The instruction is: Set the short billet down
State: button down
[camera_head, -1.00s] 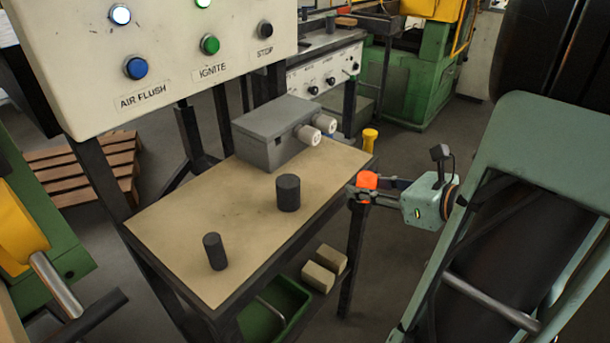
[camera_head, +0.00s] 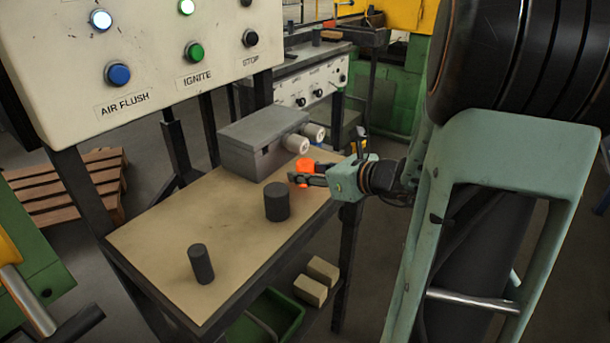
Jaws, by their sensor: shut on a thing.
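The short billet (camera_head: 306,167) glows orange between the fingers of my gripper (camera_head: 302,178). My gripper is shut on it, and the fingers hide part of it. They are over the right side of the tan table top (camera_head: 150,245), right of the grey box. I cannot tell whether the billet touches the table or hangs a little above it. A wide dark cylinder (camera_head: 277,203) stands upright on the table, just left of and nearer than my gripper. A slimmer dark cylinder (camera_head: 201,264) stands near the front left.
A grey box (camera_head: 252,150) with two white knobs (camera_head: 297,144) stands at the table's back. A control panel (camera_head: 140,55) rises behind the left side. Two pale bricks (camera_head: 311,290) and a green tray (camera_head: 268,318) sit below. The table's left and middle are free.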

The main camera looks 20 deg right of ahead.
jog(key=shift+r, duration=0.15)
jog(key=shift+f, duration=0.25)
jog(key=c, duration=1.5)
grip_release()
jog(key=shift+r, duration=0.1)
jog(key=shift+r, duration=0.2)
jog(key=p+v, duration=0.3)
jog(key=v, duration=0.9)
jog(key=shift+f, duration=0.2)
